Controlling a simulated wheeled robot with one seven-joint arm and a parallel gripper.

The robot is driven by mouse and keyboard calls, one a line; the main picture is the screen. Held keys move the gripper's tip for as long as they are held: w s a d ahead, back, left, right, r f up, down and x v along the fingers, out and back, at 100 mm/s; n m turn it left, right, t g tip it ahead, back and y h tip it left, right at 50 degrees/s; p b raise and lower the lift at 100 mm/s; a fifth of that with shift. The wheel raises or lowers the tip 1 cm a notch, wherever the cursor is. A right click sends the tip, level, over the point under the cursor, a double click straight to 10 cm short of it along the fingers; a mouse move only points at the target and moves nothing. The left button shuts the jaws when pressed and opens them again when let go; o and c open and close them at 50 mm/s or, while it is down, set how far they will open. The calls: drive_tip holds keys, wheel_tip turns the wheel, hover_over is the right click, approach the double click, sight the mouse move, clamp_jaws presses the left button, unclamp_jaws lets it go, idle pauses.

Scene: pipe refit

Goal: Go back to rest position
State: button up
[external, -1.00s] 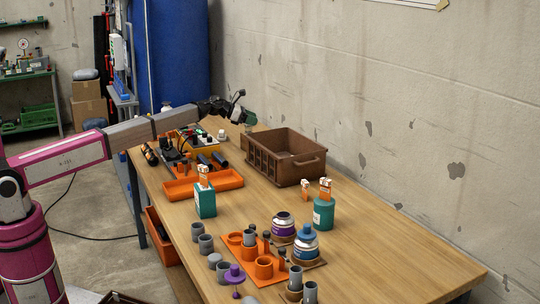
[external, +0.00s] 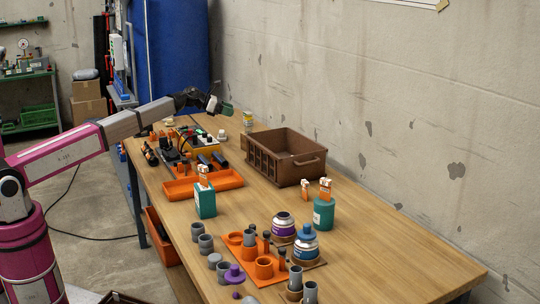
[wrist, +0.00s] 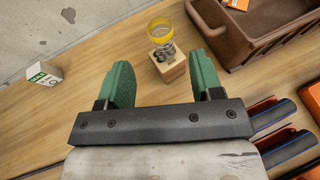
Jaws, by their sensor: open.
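My gripper (external: 226,108) is at the far end of the workbench in the external view, raised above the top. In the wrist view its two green fingers (wrist: 161,78) are spread apart with nothing between them. A small glass jar with a yellow rim (wrist: 160,32) stands on a wooden block (wrist: 171,65) just beyond the fingertips, apart from them. The jar also shows at the far end of the bench in the external view, right of my gripper.
A brown crate (external: 287,157) stands mid-bench, beside the wall. Orange trays (external: 205,187) with tools lie left of it. Teal bottles (external: 324,213), grey cups and paint jars stand nearer. A small white-green box (wrist: 44,74) is left in the wrist view. The near right bench is clear.

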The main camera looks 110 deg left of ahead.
drive_tip(key=shift+s+d+r, duration=0.2)
drive_tip(key=shift+s, duration=0.25)
drive_tip(key=shift+w, duration=0.1)
